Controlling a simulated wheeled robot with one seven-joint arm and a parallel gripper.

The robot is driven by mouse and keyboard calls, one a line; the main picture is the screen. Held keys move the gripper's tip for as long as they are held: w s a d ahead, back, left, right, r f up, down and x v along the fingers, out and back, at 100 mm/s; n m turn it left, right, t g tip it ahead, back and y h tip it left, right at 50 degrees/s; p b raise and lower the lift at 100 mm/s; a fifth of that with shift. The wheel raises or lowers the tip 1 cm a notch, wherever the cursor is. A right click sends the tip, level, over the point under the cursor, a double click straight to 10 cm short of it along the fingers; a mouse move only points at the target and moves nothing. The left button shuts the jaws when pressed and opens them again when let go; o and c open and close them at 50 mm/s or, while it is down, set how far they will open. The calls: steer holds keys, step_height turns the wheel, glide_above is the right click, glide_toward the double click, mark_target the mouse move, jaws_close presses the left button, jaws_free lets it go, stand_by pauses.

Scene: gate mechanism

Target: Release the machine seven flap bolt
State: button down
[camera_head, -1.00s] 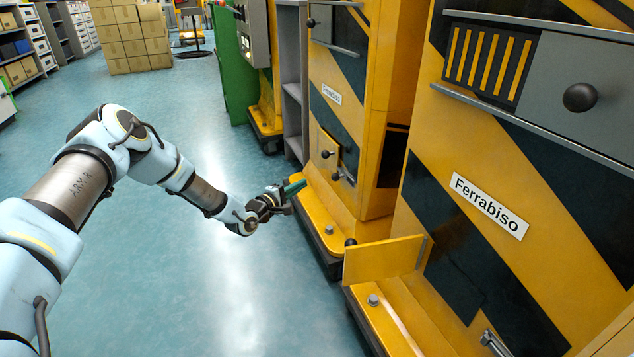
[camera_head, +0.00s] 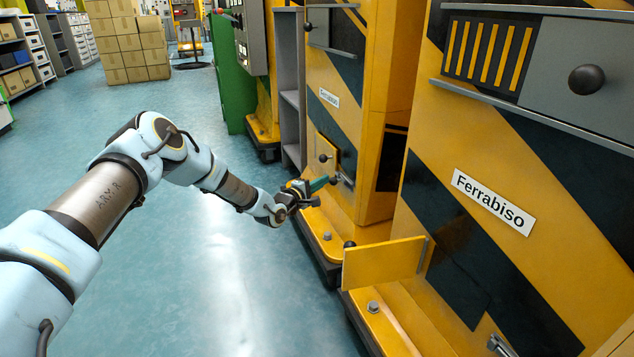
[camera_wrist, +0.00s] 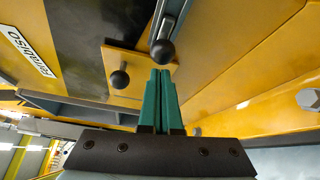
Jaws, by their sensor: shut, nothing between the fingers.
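My gripper (camera_head: 329,183) is shut and empty, its green fingers together. It is in front of the lower part of the middle yellow machine, close to a small yellow flap (camera_head: 324,152) with a dark round knob (camera_head: 323,158). A bolt with a dark ball end (camera_head: 336,179) sits at the flap's right edge. In the wrist view the fingertips (camera_wrist: 161,74) are just below the bolt's ball (camera_wrist: 162,52); I cannot tell whether they touch. The flap (camera_wrist: 138,72) and its knob (camera_wrist: 120,79) are to the left there. The flap appears closed.
The nearer machine, labelled Ferrabiso (camera_head: 492,203), has a yellow flap (camera_head: 384,263) standing open towards the aisle. Yellow ledges with bolt heads (camera_head: 327,236) run along the machine bases. Cardboard boxes (camera_head: 130,45) are stacked at the back. The blue-green floor at left is clear.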

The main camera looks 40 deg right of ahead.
steer(key=shift+s+a, duration=0.1)
steer(key=shift+s, duration=0.2)
steer(key=s, duration=0.1)
steer(key=s+a+p, duration=0.1)
steer(key=s, duration=0.1)
steer(key=shift+s+a+p, duration=0.25)
steer(key=shift+s+p, duration=0.15)
